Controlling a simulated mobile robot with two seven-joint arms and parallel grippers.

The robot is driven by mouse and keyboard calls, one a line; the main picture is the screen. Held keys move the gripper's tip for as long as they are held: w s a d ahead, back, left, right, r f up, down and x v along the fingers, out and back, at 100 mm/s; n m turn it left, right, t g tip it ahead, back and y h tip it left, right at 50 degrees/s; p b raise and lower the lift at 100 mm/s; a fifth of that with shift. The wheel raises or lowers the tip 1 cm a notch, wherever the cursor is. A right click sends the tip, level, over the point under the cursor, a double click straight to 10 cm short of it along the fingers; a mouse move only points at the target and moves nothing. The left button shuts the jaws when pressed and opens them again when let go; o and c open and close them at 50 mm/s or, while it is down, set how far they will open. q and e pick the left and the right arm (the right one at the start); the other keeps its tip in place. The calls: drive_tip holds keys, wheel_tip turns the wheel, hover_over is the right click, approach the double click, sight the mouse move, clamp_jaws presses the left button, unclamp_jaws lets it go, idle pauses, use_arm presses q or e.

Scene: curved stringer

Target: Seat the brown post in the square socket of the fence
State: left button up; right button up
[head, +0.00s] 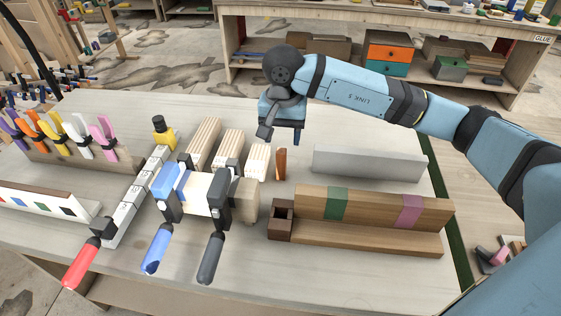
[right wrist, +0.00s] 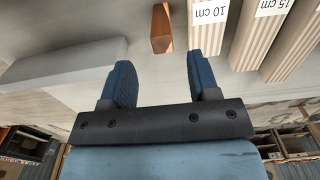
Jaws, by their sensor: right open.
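The brown post (head: 281,164) stands upright on the bench, just right of the pale ridged blocks. The fence (head: 375,205) is a long wooden piece with green and purple bands, lying nearer the front edge. Its dark square socket (head: 283,212) is at the left end and looks empty. My right gripper (head: 284,137) is above and behind the post, pointing down. In the right wrist view the right gripper (right wrist: 160,75) is open and empty, and the post (right wrist: 161,28) shows beyond the gap between the fingers, apart from them. My left gripper is not in view.
A grey block (head: 370,165) lies behind the fence. Ridged blocks (head: 203,142) and a clamp (head: 215,195) with blue and black handles stand to the left. A rack of coloured clips (head: 65,150) is at the far left. The bench behind the post is fairly clear.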

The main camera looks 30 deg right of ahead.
sight(281, 150)
wheel_tip(281, 150, down, 7)
drive_tip(key=shift+a+f+p, duration=0.15)
drive_tip(key=shift+p, duration=0.3)
drive_tip(key=c, duration=1)
